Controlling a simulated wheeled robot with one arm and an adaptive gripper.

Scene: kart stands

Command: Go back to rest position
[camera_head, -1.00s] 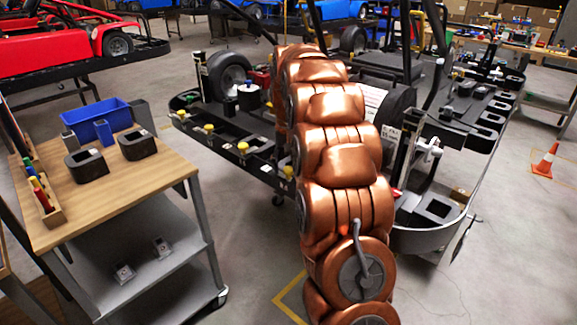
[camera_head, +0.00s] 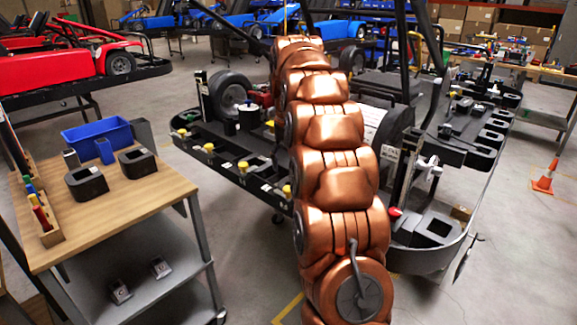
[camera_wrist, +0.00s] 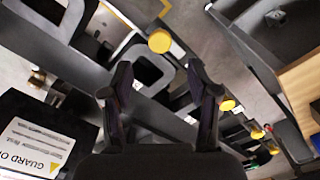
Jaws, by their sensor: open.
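My gripper (camera_wrist: 160,90) shows in the wrist view with its two dark fingers spread apart and nothing between them. It points down over the black kart frame, with a square-holed black block and yellow-capped posts (camera_wrist: 160,41) beyond the fingertips. In the head view my copper arm reaches away over the kart stand (camera_head: 245,165), and the arm hides my gripper there. The kart stand carries a wheel (camera_head: 231,92) and a row of yellow caps along its near left edge.
A wooden-topped cart (camera_head: 120,212) stands at the left with a blue bin (camera_head: 92,138), black blocks and a rack of coloured tools. An orange cone (camera_head: 545,178) stands on the floor at the right. Red and blue karts stand behind. Floor shows between cart and kart stand.

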